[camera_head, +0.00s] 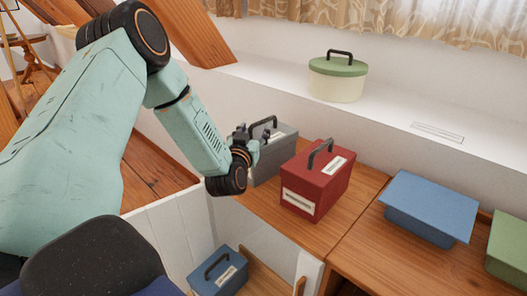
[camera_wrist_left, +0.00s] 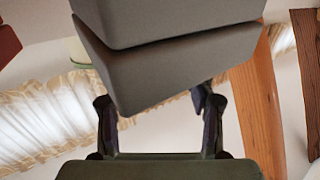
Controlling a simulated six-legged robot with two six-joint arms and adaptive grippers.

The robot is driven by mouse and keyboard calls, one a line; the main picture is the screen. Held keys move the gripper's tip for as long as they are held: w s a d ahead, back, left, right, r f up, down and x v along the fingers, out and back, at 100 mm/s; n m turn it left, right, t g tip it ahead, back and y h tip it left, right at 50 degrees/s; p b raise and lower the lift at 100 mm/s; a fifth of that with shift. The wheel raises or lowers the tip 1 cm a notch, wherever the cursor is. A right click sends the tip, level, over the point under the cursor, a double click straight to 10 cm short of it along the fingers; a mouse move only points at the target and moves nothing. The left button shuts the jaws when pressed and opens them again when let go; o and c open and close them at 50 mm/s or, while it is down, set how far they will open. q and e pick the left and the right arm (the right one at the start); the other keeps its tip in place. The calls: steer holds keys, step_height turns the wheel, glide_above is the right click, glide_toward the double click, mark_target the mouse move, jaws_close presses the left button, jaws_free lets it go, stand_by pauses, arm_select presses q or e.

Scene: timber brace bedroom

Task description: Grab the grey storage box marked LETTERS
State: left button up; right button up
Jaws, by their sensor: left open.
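The grey storage box (camera_head: 285,153) stands on the wooden cabinet top, with a dark handle on its lid. It has a pale label whose text is too small to read. My left gripper (camera_head: 254,142) is at the box's left side, partly covering it. In the left wrist view the grey box (camera_wrist_left: 170,75) looms large, and the open fingers (camera_wrist_left: 158,112) show on either side of its lower end. I cannot tell whether they touch it. My right gripper is not in view.
A red box (camera_head: 318,181) stands close to the right of the grey one. A blue box (camera_head: 429,206) and a green box (camera_head: 507,245) are further right. Another blue box (camera_head: 217,273) sits lower down. A round cream tin (camera_head: 337,85) stands on the white ledge (camera_head: 400,112).

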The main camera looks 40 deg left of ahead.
arm_select(q)
steer(key=shift+a+f, duration=0.15)
steer(key=c, duration=0.9)
steer(key=shift+w, duration=0.1)
jaws_close()
steer(key=shift+r, duration=0.35)
